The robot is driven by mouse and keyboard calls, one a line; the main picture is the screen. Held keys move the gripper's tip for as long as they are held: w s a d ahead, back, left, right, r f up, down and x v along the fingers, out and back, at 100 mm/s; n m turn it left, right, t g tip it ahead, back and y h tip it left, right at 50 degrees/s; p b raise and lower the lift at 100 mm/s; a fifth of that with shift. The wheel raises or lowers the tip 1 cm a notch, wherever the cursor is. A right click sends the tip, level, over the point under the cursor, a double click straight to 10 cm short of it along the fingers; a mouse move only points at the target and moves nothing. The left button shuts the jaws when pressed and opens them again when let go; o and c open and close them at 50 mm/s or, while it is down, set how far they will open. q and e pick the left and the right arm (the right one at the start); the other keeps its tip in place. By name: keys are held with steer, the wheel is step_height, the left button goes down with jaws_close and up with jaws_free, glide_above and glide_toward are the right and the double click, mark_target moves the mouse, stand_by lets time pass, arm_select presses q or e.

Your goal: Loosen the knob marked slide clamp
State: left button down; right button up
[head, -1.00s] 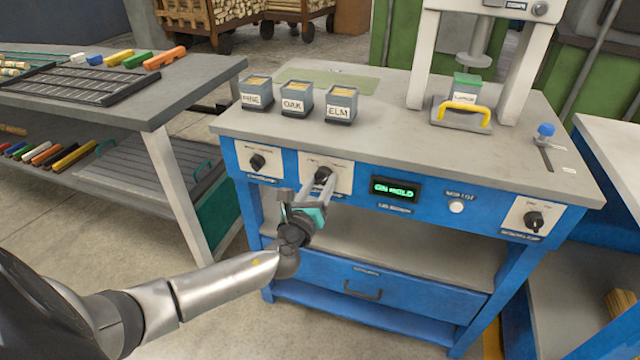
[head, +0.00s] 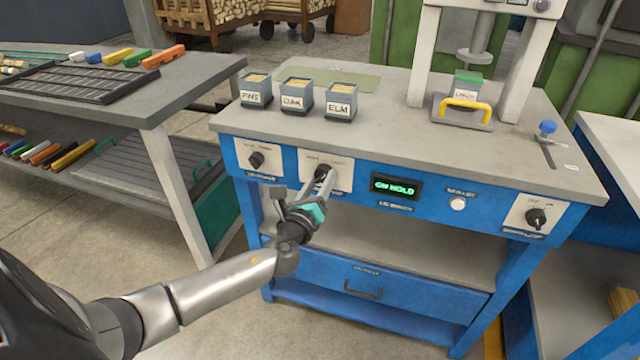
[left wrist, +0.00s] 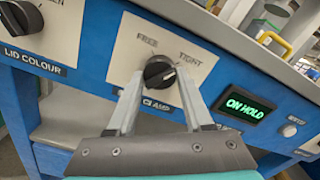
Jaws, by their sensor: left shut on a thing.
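The slide clamp knob (left wrist: 159,72) is black and round with a pale pointer mark, on a cream plate (left wrist: 125,48) printed FREE at upper left and TIGHT at upper right. Its pointer appears to lean right, toward the TIGHT side. The label under it is partly hidden by my fingers; "CLAMP" shows. My left gripper (left wrist: 160,82) is shut on the knob, one finger on each side. In the head view the knob (head: 322,172) sits on the blue bench front, with my left gripper (head: 321,182) reaching it from below. My right gripper is not in view.
The lid colour knob (head: 257,160) is to the left, and a green-lit ON HOLD display (head: 395,188) to the right. Another black knob (head: 536,217) is at the far right of the panel. Three labelled bins (head: 298,96) stand on the bench top. An open shelf lies below.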

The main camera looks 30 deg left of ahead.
arm_select(q)
steer(key=n+b, duration=0.1)
steer(key=n, duration=0.1)
steer(key=shift+f+n, duration=0.15)
steer(key=shift+n, duration=0.25)
steer(key=n+b, duration=0.1)
steer(key=n, duration=0.1)
steer(key=shift+n, duration=0.4)
steer(key=n+b, duration=0.1)
steer(key=n, duration=0.1)
steer(key=shift+n, duration=0.4)
steer(key=n, duration=0.2)
steer(key=shift+n, duration=0.3)
steer(key=shift+r+n, duration=0.2)
steer(key=shift+n, duration=2.2)
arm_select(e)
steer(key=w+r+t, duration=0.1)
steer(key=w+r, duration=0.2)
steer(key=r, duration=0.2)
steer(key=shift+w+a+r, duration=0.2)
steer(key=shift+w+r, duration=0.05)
